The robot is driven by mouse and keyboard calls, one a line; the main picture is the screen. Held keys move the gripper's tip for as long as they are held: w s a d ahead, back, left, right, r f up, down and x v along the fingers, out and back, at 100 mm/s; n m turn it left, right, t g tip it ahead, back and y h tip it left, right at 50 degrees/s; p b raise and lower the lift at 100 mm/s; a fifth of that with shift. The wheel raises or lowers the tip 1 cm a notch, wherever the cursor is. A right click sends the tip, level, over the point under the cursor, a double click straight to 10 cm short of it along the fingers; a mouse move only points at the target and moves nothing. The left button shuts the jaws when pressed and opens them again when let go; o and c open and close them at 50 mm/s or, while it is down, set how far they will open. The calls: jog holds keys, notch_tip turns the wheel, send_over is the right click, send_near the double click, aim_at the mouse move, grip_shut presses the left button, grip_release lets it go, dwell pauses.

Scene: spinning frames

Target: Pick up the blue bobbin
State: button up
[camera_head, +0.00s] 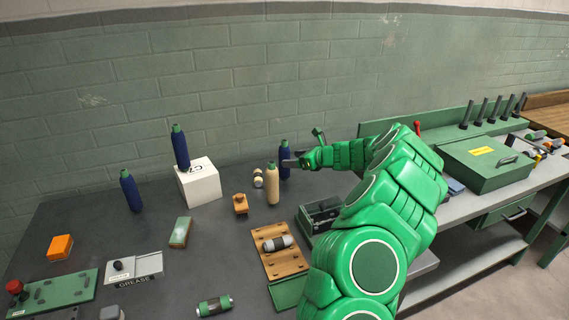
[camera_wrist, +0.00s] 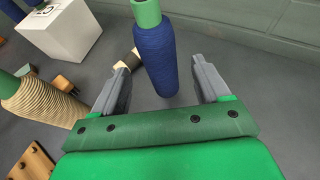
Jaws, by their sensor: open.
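A blue bobbin (camera_head: 284,170) with a green top stands upright at the back of the dark table, by the wall. My gripper (camera_head: 292,162) is at this bobbin, coming from the right. In the wrist view the bobbin (camera_wrist: 157,60) stands in the gap between the two open grey fingers (camera_wrist: 160,66), with space on both sides. A second blue bobbin (camera_head: 180,148) stands on a white box (camera_head: 200,184). A third blue bobbin (camera_head: 131,191) stands on the table at the left.
A beige bobbin (camera_head: 272,185) stands close in front, left of my gripper; it also shows in the wrist view (camera_wrist: 42,101). Small pale pieces (camera_head: 258,178) lie behind it. A wooden block (camera_head: 240,204) and a wooden board (camera_head: 280,254) lie nearer. The wall is behind.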

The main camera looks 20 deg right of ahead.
aim_at(289, 158)
jog(key=shift+x, duration=2.45)
jog(key=shift+r, duration=0.1)
jog(key=c, duration=1.1)
